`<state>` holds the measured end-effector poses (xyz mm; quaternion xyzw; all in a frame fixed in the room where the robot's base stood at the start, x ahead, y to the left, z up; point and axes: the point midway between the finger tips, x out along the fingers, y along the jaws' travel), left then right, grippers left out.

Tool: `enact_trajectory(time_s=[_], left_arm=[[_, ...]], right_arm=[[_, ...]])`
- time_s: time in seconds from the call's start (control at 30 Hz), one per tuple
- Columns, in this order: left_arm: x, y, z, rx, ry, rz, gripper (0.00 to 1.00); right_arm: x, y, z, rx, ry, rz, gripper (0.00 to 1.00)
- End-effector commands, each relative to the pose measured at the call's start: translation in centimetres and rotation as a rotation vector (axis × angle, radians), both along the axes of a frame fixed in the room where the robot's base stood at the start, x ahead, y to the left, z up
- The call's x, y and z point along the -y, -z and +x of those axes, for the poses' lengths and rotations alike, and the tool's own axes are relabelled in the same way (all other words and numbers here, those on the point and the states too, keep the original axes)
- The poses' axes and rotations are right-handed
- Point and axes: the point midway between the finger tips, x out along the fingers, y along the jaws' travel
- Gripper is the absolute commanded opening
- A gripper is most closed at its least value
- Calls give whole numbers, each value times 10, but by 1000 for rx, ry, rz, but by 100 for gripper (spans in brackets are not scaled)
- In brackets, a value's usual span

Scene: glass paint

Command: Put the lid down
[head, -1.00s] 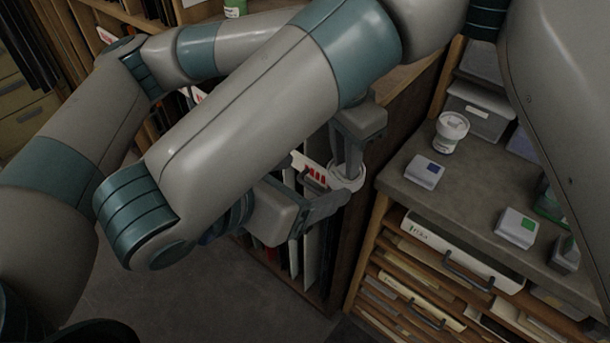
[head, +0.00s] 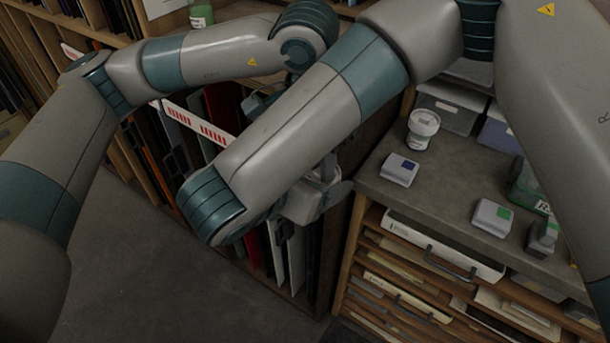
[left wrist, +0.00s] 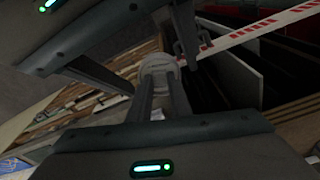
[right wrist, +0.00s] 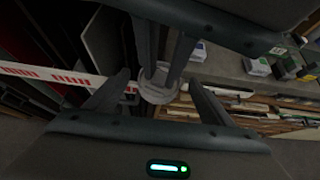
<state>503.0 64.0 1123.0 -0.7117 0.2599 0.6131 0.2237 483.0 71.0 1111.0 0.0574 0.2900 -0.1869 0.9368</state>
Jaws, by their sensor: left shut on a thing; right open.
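The lid (left wrist: 159,64) looks like a small pale round piece. My left gripper (left wrist: 160,77) is shut on it with both fingertips at its edge. The lid also shows in the right wrist view (right wrist: 155,88), between the spread fingers of my right gripper (right wrist: 160,78), which is open; whether those fingers touch it I cannot tell. In the head view only a bit of the pale piece (head: 322,175) shows behind my right forearm, in front of the upright rack, and most of both grippers is hidden. A white jar (head: 423,128) stands on the cabinet top.
Grey bins (head: 452,108) stand behind. An upright rack with a red-and-white strip (head: 195,122) is at centre-left.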

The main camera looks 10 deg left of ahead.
Motion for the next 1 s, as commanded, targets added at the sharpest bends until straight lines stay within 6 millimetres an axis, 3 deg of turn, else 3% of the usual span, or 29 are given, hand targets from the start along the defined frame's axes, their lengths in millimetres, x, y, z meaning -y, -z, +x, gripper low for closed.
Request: enact_trajectory(time_s=[0.43,0.47,0.63,0.67,0.7,0.8,1.0], left_arm=[[0,0,0,0,0,0,0],[0,0,0,0,0,0,0],[0,0,0,0,0,0,0],[0,0,0,0,0,0,0],[0,0,0,0,0,0,20],[0,0,0,0,0,0,40],[0,0,0,0,0,0,40]], right_arm=[[3,5,7,0,-1,1,76],[3,5,7,0,-1,1,73],[2,5,7,0,-1,1,33],[2,5,7,0,-1,1,32],[3,5,7,0,-1,1,32],[2,5,7,0,-1,1,32],[2,5,6,0,-1,1,32]])
